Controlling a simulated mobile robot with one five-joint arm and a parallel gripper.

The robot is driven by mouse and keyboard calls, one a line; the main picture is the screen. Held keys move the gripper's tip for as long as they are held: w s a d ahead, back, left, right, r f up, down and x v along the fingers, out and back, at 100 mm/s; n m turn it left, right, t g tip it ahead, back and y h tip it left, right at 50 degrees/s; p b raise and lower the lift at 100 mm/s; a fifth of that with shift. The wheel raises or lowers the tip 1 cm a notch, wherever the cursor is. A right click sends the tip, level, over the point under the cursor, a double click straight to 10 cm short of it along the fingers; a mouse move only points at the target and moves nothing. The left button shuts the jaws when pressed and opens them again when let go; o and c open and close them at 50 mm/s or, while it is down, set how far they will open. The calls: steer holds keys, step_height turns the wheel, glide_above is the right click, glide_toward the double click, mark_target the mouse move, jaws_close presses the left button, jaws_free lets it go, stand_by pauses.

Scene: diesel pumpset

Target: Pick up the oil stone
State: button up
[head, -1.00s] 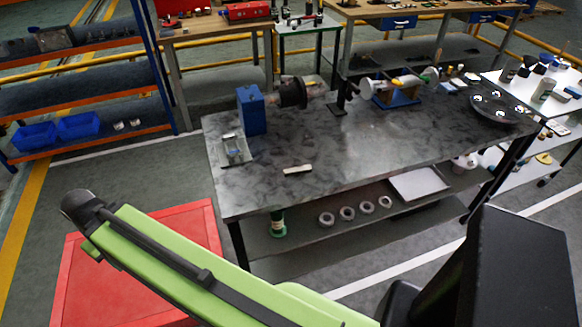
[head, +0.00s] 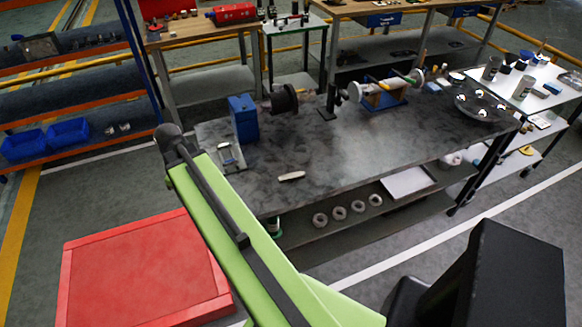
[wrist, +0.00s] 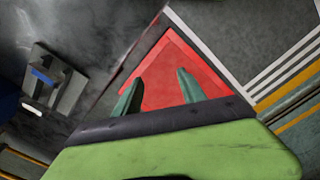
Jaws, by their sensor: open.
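A small pale bar (head: 291,176), which looks like the oil stone, lies flat near the front edge of the grey metal table (head: 345,165) in the head view. I cannot pick it out in the wrist view. My gripper (wrist: 160,84) shows in the wrist view as two green fingers, apart with nothing between them, above the red box (wrist: 178,75). In the head view my arm's end is at the table's left front corner, to the left of the bar, and the fingers are hidden.
A small tray (head: 231,158) with parts, also in the wrist view (wrist: 55,80), and a blue block (head: 243,119) stand at the table's left end. A dark round plate (head: 480,107) is at the right. Bare tabletop surrounds the bar. The red box (head: 140,270) is on the floor.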

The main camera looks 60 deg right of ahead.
steer(key=s+d+r+n+p, duration=0.2)
steer(key=s+d+r+p, duration=0.15)
steer(key=s+d, duration=0.5)
steer(key=s+d+r+n+p, duration=0.2)
steer(key=s+d+r+p, duration=0.3)
steer(key=d, duration=0.6)
steer(key=s+d+r+n+p, duration=0.1)
steer(key=s+d+r+n, duration=0.15)
steer(key=s+d, duration=0.65)
steer(key=b, duration=1.3)
glide_above(293, 175)
steer(key=f, duration=1.2)
steer(key=shift+s+d, duration=0.15)
steer(key=shift+s, duration=0.05)
steer(key=f+b, duration=0.5)
steer(key=shift+w+a, duration=0.2)
steer(key=shift+a, duration=0.05)
steer(key=shift+r, duration=0.1)
steer(key=shift+c, duration=0.2)
jaws_close()
